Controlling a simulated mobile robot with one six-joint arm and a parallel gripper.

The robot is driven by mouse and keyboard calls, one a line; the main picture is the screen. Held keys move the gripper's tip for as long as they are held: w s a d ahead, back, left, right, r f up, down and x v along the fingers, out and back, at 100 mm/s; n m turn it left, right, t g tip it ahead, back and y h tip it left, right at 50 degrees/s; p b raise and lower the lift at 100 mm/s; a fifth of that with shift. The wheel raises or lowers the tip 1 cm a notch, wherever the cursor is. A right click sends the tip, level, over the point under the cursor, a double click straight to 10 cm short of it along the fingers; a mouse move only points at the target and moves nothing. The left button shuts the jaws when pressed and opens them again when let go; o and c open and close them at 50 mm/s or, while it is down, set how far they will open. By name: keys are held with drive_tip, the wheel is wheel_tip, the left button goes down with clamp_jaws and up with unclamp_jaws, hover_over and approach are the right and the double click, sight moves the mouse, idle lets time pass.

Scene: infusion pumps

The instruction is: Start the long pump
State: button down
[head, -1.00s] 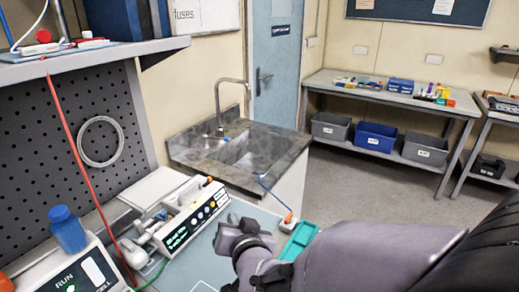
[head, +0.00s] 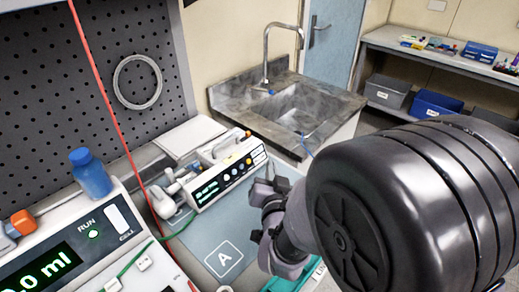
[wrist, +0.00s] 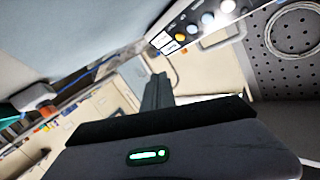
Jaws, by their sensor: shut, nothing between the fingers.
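The long pump (head: 203,191) is a low white unit with a lit green display and a row of round buttons on its front. It stands on the bench in front of the pegboard. Its button row also shows at the top of the wrist view (wrist: 194,31), with white, blue, grey and yellow buttons. My gripper (head: 268,190) is to the right of the pump's front, and a gap appears between them. In the wrist view its fingers (wrist: 157,93) are shut together and empty. My arm hides the bench to the right.
A boxy unit (head: 65,262) marked RUN and CELL, with a blue-capped bottle (head: 90,174), stands at front left. A red line and a green line run near the pump. A mat marked A (head: 224,257) is clear in front. A sink (head: 291,107) lies behind.

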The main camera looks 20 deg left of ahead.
sight(248, 161)
drive_tip(key=shift+w+a+f, duration=0.35)
drive_tip(key=shift+a+f, duration=0.05)
drive_tip(key=shift+a, duration=0.4)
drive_tip(key=shift+w+a+f, duration=0.35)
drive_tip(key=shift+a+f, duration=0.05)
drive_tip(key=shift+a, duration=0.35)
drive_tip(key=shift+w+a+f, duration=0.35)
drive_tip(key=shift+a+f, duration=0.05)
drive_tip(key=shift+a, duration=0.4)
drive_tip(key=shift+a, duration=0.1)
drive_tip(key=shift+w+a+f, duration=0.15)
drive_tip(key=shift+a, duration=0.1)
